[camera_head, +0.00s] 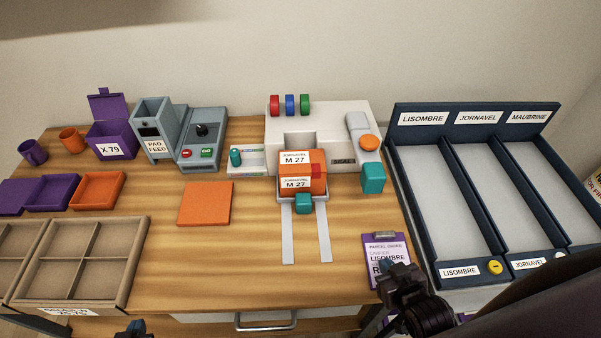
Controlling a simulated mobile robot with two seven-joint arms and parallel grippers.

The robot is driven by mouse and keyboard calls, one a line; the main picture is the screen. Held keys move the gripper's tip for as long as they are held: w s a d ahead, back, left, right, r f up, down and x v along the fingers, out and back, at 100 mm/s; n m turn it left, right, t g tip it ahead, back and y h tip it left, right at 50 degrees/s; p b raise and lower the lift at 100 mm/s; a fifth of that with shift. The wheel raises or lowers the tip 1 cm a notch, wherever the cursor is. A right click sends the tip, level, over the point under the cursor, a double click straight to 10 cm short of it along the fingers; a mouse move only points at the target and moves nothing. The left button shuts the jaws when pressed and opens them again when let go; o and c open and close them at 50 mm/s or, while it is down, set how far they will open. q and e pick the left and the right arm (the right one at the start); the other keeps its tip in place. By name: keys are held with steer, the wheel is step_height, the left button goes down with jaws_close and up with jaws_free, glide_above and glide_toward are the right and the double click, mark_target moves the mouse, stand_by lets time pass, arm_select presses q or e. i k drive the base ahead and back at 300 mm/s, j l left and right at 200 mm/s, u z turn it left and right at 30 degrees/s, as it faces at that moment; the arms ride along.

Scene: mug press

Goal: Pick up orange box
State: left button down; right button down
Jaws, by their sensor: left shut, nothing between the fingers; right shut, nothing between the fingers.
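The orange box (318,184) sits on the small white sliding carriage of the white press (355,117), above two grey rails (288,235). Its white labels read JORNAVEL M 27, and a red patch shows on its right side. A teal block (304,203) is at the carriage's front, partly in front of the box. My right gripper (386,268) is shut and empty, over the purple order clipboard at front right, apart from the box. Only the tip of my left gripper (136,326) shows at the bottom edge, shut and empty, far from the box.
An orange square pad (205,203) lies left of the rails. The blue-grey pad feed (155,128) and purple X.79 box (111,140) stand behind. A divided cardboard crate (127,246) is at left, a three-lane dark rack (403,178) at right. The front middle is clear.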

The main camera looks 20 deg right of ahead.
mark_target(299, 171)
steer(key=k+l+z, duration=0.25)
steer(key=k, duration=0.25)
steer(key=l+z, duration=0.25)
steer(key=z, duration=0.15)
steer(key=i+l+z, duration=0.1)
steer(key=z, duration=0.25)
steer(key=i+l+z, duration=0.1)
steer(key=l+z, duration=0.15)
steer(key=z, duration=0.15)
